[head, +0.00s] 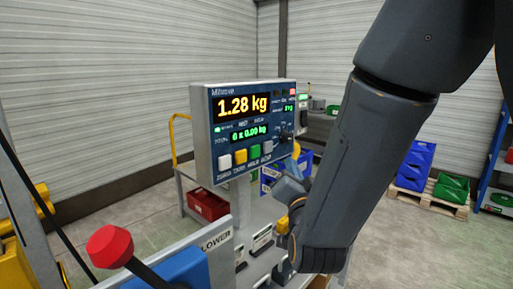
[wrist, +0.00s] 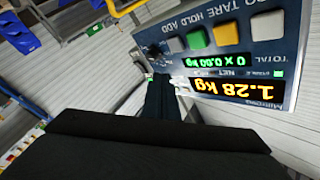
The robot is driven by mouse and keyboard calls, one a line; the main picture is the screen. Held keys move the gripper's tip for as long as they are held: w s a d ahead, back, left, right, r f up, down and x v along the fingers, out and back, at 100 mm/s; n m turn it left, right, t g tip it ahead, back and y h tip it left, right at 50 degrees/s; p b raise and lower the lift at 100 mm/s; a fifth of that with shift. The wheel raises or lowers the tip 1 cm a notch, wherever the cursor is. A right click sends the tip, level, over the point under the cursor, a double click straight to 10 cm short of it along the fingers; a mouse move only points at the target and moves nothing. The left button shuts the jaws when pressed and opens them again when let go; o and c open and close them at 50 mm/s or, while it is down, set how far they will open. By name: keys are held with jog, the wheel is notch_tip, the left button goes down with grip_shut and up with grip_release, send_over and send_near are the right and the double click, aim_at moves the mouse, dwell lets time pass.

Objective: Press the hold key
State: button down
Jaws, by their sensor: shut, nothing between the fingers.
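The scale indicator panel (head: 200,135) has a blue face with a display reading 1.28 kg. Along its lower edge is a row of white, orange, green and grey keys. The green hold key (head: 255,152) is third from the left. In the wrist view the panel is upside down, and the hold key (wrist: 198,39) lies between the orange and grey keys. My gripper (wrist: 161,80) is shut and empty, its dark fingertips apart from the hold key in the picture. In the head view my gripper (head: 287,190) is low, right of the panel, partly hidden by my arm.
A red-knobbed lever (head: 110,247) stands at the front left, by a LOWER label (head: 216,241). A dark knob (head: 287,134) is on the panel's right side. A red bin (head: 207,204) sits behind. Blue crates (head: 413,166) stand on a pallet at the right.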

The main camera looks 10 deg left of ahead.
aim_at(261, 149)
jog(key=shift+a, duration=0.15)
jog(key=w+a, duration=0.4)
jog(key=a, duration=0.3)
jog(key=shift+w+a, duration=0.15)
jog(key=shift+w, duration=0.1)
dwell(0.3)
jog(key=shift+a, duration=0.1)
dwell(1.9)
jog(key=shift+w+a, duration=0.2)
jog(key=shift+a, duration=0.05)
jog(key=shift+w+a+b, duration=0.2)
jog(key=shift+a+b, duration=0.1)
jog(key=shift+a, duration=0.05)
dwell(0.7)
jog(key=shift+s+d, duration=0.1)
jog(key=shift+d, duration=0.05)
dwell(0.3)
jog(key=shift+s+d, duration=0.3)
jog(key=shift+d, duration=0.3)
